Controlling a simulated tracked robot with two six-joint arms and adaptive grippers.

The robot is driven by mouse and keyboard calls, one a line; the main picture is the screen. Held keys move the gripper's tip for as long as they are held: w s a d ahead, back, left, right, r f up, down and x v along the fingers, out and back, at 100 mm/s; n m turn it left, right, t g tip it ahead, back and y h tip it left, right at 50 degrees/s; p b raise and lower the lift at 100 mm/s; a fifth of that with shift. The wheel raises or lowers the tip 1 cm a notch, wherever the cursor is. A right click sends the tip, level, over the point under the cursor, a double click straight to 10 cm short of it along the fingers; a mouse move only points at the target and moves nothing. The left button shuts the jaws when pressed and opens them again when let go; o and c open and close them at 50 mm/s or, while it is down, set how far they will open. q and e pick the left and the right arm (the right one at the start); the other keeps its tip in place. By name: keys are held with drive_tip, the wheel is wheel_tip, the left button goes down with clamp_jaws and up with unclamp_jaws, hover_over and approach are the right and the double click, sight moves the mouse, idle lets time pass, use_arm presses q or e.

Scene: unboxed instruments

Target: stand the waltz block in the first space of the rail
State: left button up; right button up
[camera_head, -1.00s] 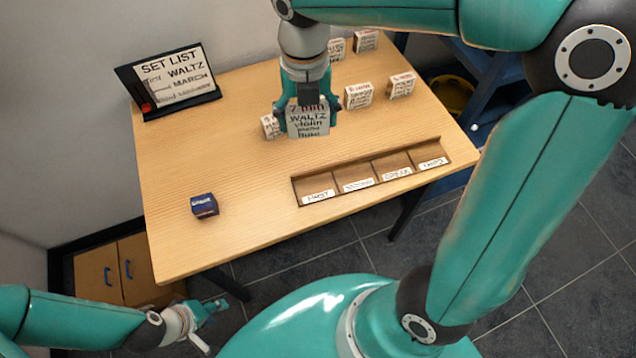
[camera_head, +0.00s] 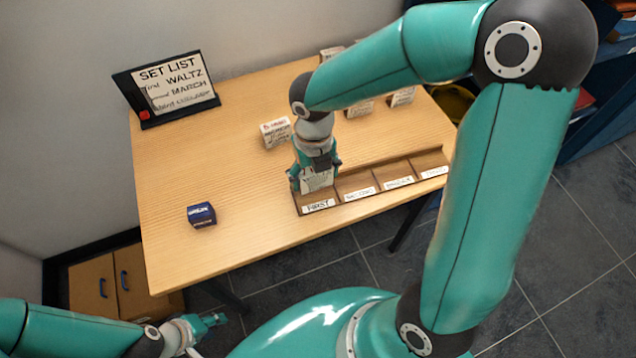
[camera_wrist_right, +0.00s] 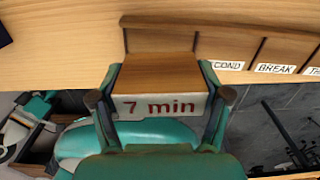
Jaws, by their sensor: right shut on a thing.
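The waltz block (camera_head: 318,181), with a white lettered face, is between the fingers of my right gripper (camera_head: 315,178), which is shut on it. In the right wrist view the block (camera_wrist_right: 160,80) shows a wooden top and a white face reading "7 min", between both fingers (camera_wrist_right: 160,108). The block is at the first space of the wooden rail (camera_head: 370,203), above the "FIRST" label. I cannot tell whether its base touches the rail floor. The other rail spaces look empty. My left gripper (camera_head: 208,322) is low at the left, off the table; its fingers are too small to judge.
Another lettered block (camera_head: 276,133) stands behind my right gripper. More blocks (camera_head: 403,96) stand at the back, partly hidden by my right arm. A dark blue box (camera_head: 201,214) lies left of the rail. A set list sign (camera_head: 175,85) stands at the back left.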

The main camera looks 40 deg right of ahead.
sight(315, 186)
drive_tip(key=shift+f+b, duration=0.4)
drive_tip(key=shift+f, duration=1.95)
drive_tip(key=o, duration=1.1)
drive_tip(key=shift+o, duration=0.2)
wheel_tip(315, 186, up, 12)
drive_tip(key=shift+r+p, duration=0.1)
drive_tip(key=shift+p, duration=0.8)
